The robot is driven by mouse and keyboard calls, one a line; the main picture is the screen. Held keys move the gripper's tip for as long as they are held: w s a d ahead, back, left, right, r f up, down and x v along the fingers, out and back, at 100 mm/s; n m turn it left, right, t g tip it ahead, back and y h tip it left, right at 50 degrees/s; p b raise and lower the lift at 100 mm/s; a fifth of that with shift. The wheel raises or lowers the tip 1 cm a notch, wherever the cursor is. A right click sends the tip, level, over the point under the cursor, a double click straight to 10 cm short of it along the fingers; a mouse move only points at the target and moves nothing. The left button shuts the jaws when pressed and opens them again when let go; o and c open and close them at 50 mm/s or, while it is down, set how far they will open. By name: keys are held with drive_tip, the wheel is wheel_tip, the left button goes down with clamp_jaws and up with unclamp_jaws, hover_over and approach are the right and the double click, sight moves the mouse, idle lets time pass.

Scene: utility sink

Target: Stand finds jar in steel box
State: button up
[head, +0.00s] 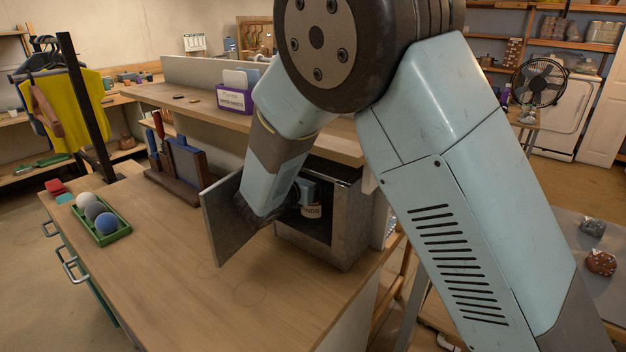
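A grey steel box (345,245) stands on the wooden bench at its right end. Its door (225,235) is swung open to the left. A pale jar (312,211) with a partly visible dark-lettered label is inside the dark opening. My gripper (308,194) is at the box's mouth, close to the top of the jar, and my forearm hides much of it. I cannot tell whether its fingers touch the jar or are open or shut.
A green tray (118,233) with several balls lies on the left of the wooden bench (180,290). A dark rack with books (185,165) stands behind the door. A raised shelf (160,99) holds a purple card box (234,98). The bench front is clear.

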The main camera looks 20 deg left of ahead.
drive_tip(key=shift+o, duration=1.4)
drive_tip(key=shift+s, duration=0.1)
drive_tip(key=shift+a, duration=0.1)
drive_tip(key=shift+s+r, duration=0.15)
drive_tip(key=v, duration=1.1)
drive_tip(key=shift+s, duration=0.4)
drive_tip(key=shift+a+r, duration=0.1)
drive_tip(key=shift+a, duration=0.05)
